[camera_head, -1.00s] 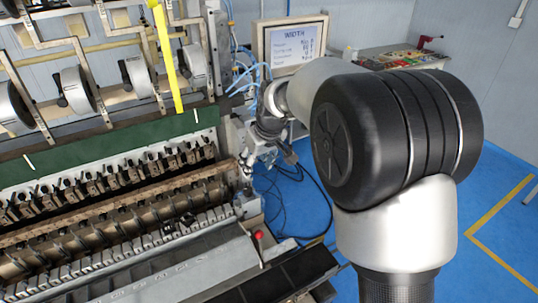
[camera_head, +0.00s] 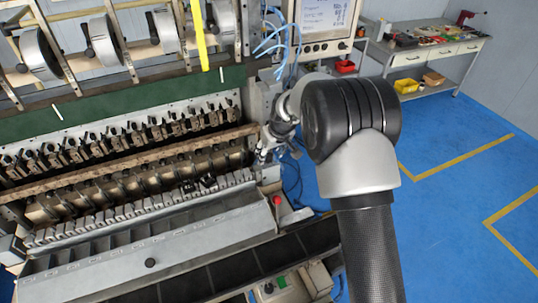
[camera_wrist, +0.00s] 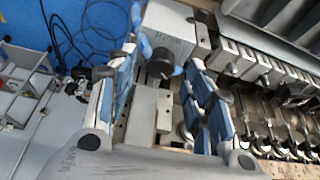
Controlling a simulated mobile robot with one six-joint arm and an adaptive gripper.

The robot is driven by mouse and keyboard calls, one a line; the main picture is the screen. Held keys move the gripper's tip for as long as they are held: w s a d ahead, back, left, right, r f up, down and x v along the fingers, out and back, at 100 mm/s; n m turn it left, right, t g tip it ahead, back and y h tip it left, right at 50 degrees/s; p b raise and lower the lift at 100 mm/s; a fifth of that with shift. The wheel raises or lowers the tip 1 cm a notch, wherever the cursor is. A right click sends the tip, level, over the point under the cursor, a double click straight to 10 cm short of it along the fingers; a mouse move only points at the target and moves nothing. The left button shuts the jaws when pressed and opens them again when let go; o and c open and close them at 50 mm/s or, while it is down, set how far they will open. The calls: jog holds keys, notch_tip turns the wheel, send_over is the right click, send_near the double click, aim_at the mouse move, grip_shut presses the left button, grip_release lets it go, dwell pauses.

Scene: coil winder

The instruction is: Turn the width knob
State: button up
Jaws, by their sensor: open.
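The width knob (camera_wrist: 160,66) is a small dark round knob on a grey block (camera_wrist: 178,24) with dark lettering, seen in the wrist view. My gripper (camera_wrist: 170,56) is open, with blue-padded fingers on either side of the knob in the picture. No contact with the knob shows, and I cannot tell how deep the fingers reach. In the head view my gripper (camera_head: 265,153) is small, at the right end of the machine's row of clamps. The knob cannot be made out there.
The coil winder (camera_head: 130,160) fills the left, with a red-topped lever (camera_head: 278,202) below my gripper. A screen (camera_head: 325,14) stands above my arm. A workbench (camera_head: 440,50) with tools stands at the back right. Blue floor (camera_head: 450,220) on the right is clear.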

jog(key=shift+x, duration=0.8)
jog(key=shift+c, duration=0.2)
jog(key=c, duration=1)
jog(key=shift+m, duration=0.3)
jog(key=shift+r+m+h+p, duration=0.1)
jog(key=shift+m+h+p, duration=0.3)
jog(key=shift+m+p, duration=0.35)
jog(key=shift+a+m+h, duration=0.1)
jog(key=shift+m+h, duration=0.4)
jog(key=shift+m, duration=0.55)
